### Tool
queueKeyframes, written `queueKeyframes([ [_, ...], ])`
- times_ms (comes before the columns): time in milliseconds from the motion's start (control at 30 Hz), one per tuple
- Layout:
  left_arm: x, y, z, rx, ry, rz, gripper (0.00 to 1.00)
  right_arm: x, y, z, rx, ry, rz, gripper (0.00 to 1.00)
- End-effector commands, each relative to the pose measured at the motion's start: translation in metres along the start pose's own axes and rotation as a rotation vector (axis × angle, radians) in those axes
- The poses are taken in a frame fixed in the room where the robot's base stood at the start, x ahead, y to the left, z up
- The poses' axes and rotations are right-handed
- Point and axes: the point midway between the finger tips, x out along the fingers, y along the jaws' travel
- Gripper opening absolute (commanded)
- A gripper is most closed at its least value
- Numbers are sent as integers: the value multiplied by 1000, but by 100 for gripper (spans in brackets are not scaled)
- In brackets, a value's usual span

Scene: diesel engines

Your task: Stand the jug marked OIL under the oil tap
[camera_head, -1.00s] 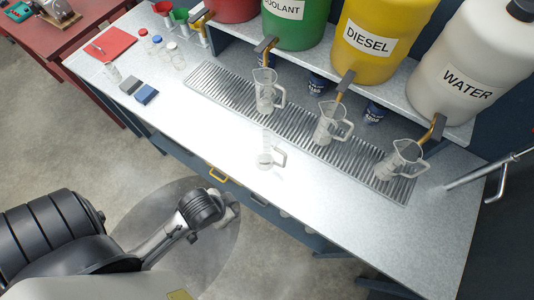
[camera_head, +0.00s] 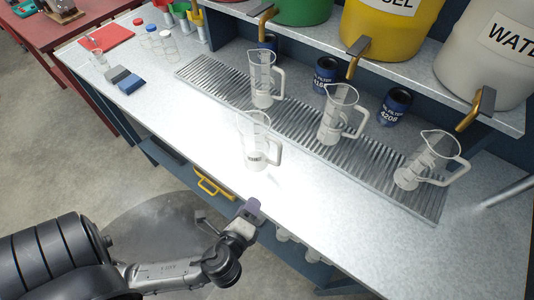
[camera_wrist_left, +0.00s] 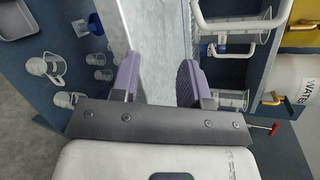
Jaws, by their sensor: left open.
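A clear jug (camera_head: 257,140) with a small label, too small to read, stands upright on the bare bench in front of the drip grating. Three similar jugs stand on the grating: one at the left (camera_head: 263,80), one in the middle (camera_head: 340,115) and one at the right (camera_head: 425,160). My left gripper (camera_head: 251,209) is at the bench's front edge, below and apart from the front jug. In the left wrist view its purple fingers (camera_wrist_left: 158,80) are apart and empty.
Green, yellow DIESEL (camera_head: 390,30) and WATER (camera_head: 490,50) drums stand on the shelf with taps below. Blue oil filters (camera_head: 395,105) stand behind the grating (camera_head: 300,140). Small bottles, sponges and a red cloth (camera_head: 107,37) lie at the left. The bench's front right is clear.

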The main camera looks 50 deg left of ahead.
Motion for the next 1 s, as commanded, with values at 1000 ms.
queueKeyframes([
  [1000,49,-66,6,1123,-212,-261,41,6,-2,2,5,-3,-5,43],
])
